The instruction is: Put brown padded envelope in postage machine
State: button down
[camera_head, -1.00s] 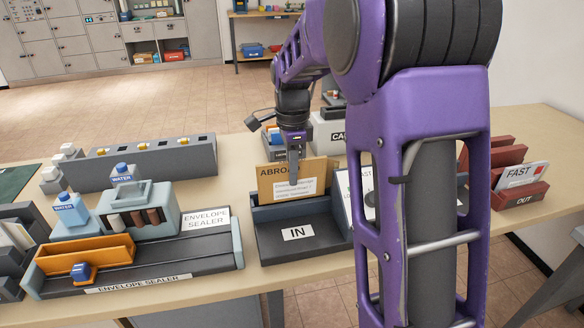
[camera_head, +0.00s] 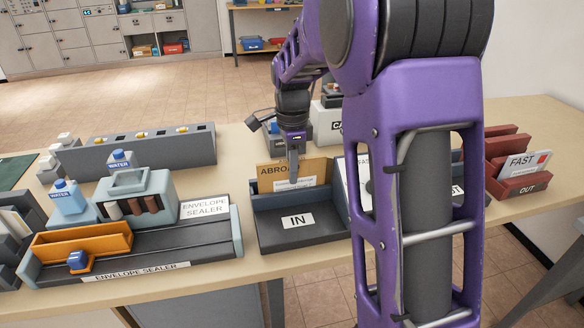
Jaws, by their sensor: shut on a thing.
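The brown padded envelope (camera_head: 273,177), with "ABROAD" and a white address label on it, stands roughly upright at the back of a dark tray marked IN. My gripper (camera_head: 293,174) is shut on its upper part from above. I cannot make out a thing that is clearly the postage machine; my arm covers much of the table's right half.
The IN tray (camera_head: 315,232) is empty in front. The envelope sealer (camera_head: 190,236) with an orange holder (camera_head: 100,242) stands left. A grey box (camera_head: 327,125) stands behind my gripper. White panels sit beside my arm.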

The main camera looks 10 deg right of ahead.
jog(key=c, duration=0.8)
grip_release()
jog(key=shift+r, duration=0.15)
jog(key=shift+r+p, duration=3.05)
jog(key=shift+r, duration=0.35)
